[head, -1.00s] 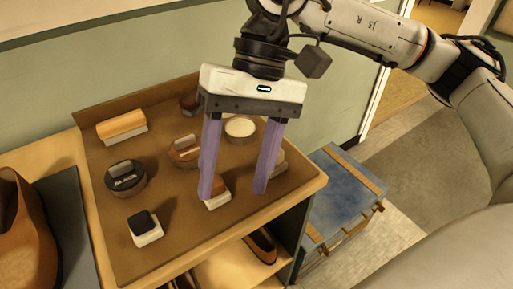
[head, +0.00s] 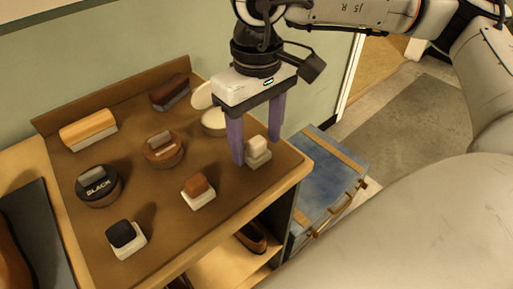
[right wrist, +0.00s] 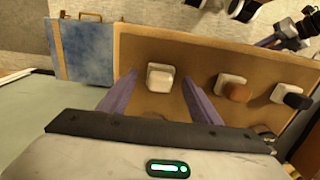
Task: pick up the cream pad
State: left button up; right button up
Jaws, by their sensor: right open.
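The cream pad (head: 257,146) is a small cream block on a pale base, at the right end of the brown mat in the head view. It also shows in the right wrist view (right wrist: 160,77), between the finger lines. My right gripper (head: 258,150) points down with its purple fingers open, one on either side of the pad in the picture. I cannot tell whether the fingertips are at the pad's height. Nothing is between them but the pad. At the upper right of the right wrist view, a small purple and dark part looks like my left gripper (right wrist: 268,41).
A brown pad (head: 198,190) and a black pad (head: 125,236) stand in front. An open pale tin (head: 214,122) is close behind the right gripper. Other tins and brushes (head: 88,130) fill the back. A blue chest (head: 325,185) stands right of the shelf.

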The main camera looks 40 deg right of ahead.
aim_at(257, 140)
jog(key=shift+f, duration=0.9)
jog(key=c, duration=1.1)
jog(key=shift+r, duration=0.15)
notch_tip(257, 140, up, 10)
jog(key=shift+f, duration=0.1)
jog(key=shift+o, duration=0.9)
jog(key=shift+c, duration=0.6)
